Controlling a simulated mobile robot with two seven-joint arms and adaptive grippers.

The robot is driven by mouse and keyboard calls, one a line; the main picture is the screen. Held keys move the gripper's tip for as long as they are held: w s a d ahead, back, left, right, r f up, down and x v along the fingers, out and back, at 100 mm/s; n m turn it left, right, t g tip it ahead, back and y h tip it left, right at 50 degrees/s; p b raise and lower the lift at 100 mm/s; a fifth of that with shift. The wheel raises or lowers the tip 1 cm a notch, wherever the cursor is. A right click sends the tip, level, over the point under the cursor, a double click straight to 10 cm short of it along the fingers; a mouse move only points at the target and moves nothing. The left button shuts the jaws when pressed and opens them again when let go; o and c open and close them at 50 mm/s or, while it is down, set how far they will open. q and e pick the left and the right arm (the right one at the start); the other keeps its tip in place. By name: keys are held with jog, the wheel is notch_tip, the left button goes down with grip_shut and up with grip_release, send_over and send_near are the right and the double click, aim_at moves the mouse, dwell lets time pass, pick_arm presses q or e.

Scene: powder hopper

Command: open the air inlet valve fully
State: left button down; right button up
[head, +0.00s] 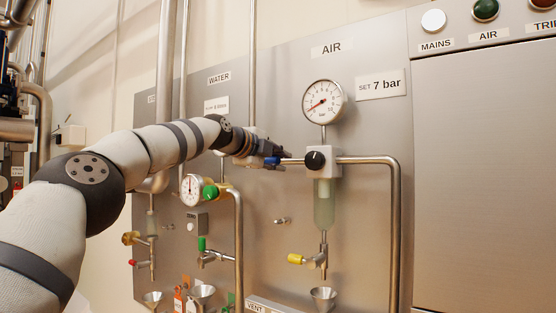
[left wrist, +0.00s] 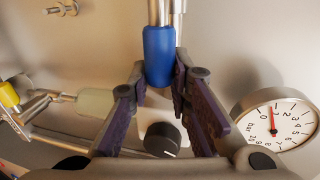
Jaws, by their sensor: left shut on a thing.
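The blue grip of the air inlet valve handle (head: 272,161) shows at the left end of the short horizontal pipe beside the air regulator. My left gripper (head: 281,156) is shut on it, and the gripper hides most of the valve body. In the left wrist view the blue grip (left wrist: 158,55) lies between the two dark fingers of my left gripper (left wrist: 159,72), on a metal bar beside a pipe. I cannot tell the handle's exact angle to its pipe. My right gripper is not in view.
A black regulator knob (head: 315,160) sits right of the gripper, under the air pressure gauge (head: 324,101), whose needle points lower left. A yellow-handled drain valve (head: 296,259) is below. Water fittings with green handles (head: 210,192) lie below my arm. A grey cabinet (head: 485,170) stands right.

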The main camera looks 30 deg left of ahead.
pick_arm(q)
jog(key=shift+a+f, duration=0.1)
jog(key=c, duration=1.9)
grip_release()
jog(key=o, duration=0.4)
jog(key=shift+w, duration=0.2)
jog(key=shift+o, duration=0.2)
jog(key=shift+w+f, duration=0.1)
jog(key=shift+s+r, duration=0.3)
jog(key=shift+s, duration=0.3)
jog(key=v, duration=0.6)
jog(key=shift+s, duration=0.25)
jog(key=shift+f, duration=0.1)
